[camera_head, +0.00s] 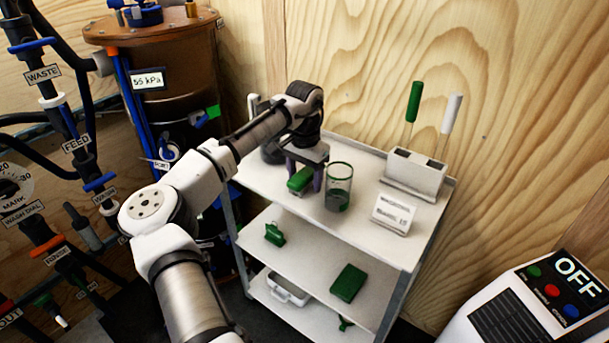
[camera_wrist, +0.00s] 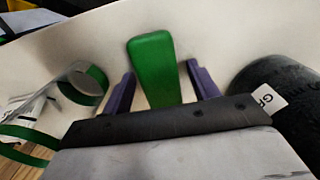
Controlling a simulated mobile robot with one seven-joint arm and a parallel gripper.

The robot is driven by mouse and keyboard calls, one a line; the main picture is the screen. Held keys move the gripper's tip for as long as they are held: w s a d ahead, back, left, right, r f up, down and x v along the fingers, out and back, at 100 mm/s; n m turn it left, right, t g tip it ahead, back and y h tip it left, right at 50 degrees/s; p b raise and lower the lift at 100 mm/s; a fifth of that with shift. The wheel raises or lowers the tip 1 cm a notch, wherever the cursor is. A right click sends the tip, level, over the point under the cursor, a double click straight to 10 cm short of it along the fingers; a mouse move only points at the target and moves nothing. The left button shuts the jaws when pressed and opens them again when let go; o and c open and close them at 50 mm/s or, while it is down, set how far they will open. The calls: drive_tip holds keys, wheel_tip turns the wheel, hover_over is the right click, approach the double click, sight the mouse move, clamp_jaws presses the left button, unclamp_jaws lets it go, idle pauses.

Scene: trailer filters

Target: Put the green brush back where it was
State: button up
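A green block-like piece, which may be the green brush (camera_head: 300,180), lies on the top shelf of the white cart (camera_head: 365,237). It also shows in the wrist view (camera_wrist: 154,68) as a smooth green bar with rounded corners. My gripper (camera_head: 305,176) is low over the shelf with its purple fingers on either side of this piece. In the wrist view my gripper (camera_wrist: 163,82) has its fingers spread, with gaps beside the green piece. A green-handled tool (camera_head: 414,102) stands upright in a white holder (camera_head: 415,173) at the back right of the shelf.
A clear cup (camera_head: 339,187) with dark green at its bottom stands close right of my gripper. A white-handled tool (camera_head: 451,113) shares the holder. A small sign (camera_head: 393,213) stands in front. A dark labelled cylinder (camera_wrist: 280,95) is close by. Green items lie on the middle shelf.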

sight(305, 173)
wheel_tip(305, 173, up, 12)
drive_tip(key=shift+r, duration=0.15)
idle(0.6)
